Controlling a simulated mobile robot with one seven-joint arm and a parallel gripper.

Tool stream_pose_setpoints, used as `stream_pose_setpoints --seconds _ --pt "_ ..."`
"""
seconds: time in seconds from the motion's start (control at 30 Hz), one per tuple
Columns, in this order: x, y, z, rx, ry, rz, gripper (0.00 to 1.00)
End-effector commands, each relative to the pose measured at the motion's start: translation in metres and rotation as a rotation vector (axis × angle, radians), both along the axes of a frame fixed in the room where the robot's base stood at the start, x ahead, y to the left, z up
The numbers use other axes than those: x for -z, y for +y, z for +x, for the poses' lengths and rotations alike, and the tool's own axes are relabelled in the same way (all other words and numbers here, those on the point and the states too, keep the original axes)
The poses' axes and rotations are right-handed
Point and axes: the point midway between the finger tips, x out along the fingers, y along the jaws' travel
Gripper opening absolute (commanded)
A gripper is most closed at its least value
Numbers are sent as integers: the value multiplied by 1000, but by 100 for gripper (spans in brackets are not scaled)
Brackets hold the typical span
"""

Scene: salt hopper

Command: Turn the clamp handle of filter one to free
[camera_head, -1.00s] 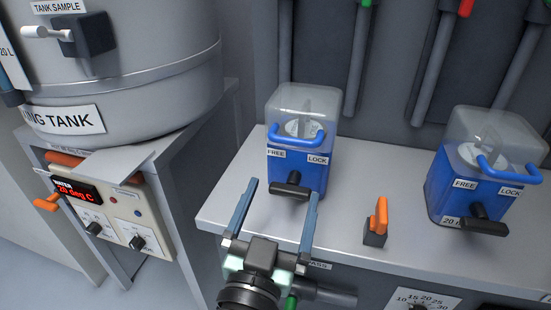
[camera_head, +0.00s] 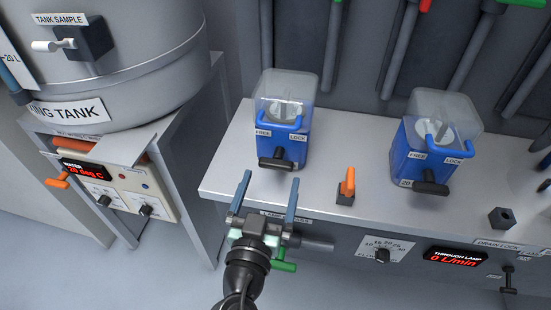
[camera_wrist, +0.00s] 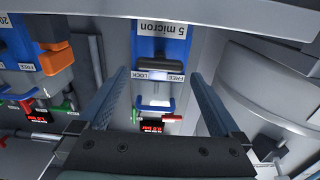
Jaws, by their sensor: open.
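The left blue filter (camera_head: 283,140) with a clear lid stands on the grey bench. FREE and LOCK labels sit on its front, with a black clamp handle (camera_head: 276,164) lying roughly crosswise below them. In the wrist view, upside down, this filter reads "5 micron" (camera_wrist: 160,29), and its black handle (camera_wrist: 160,62) appears between the fingers, beyond their tips. My gripper (camera_head: 269,190) is open and empty, in front of the handle and apart from it. A second blue filter (camera_head: 422,152), with its own black handle (camera_head: 430,188), stands to the right.
An orange lever (camera_head: 349,182) stands on the bench (camera_head: 232,160) between the filters. A tank (camera_head: 130,80) and a heater panel (camera_head: 118,190) are at left. A green handle (camera_head: 284,266), a dial and a flow display (camera_head: 455,257) are on the bench's front.

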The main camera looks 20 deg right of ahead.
Motion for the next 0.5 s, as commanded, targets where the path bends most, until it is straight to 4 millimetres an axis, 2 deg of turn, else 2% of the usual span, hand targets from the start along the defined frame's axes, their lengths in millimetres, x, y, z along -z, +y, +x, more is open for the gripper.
stream_pose_setpoints --seconds 0.03,0.2,0.5 --pt "-3 -8 9 4 -2 0 100" --pt "-1 -23 32 3 -1 0 100" --pt "0 -33 48 1 0 0 100"
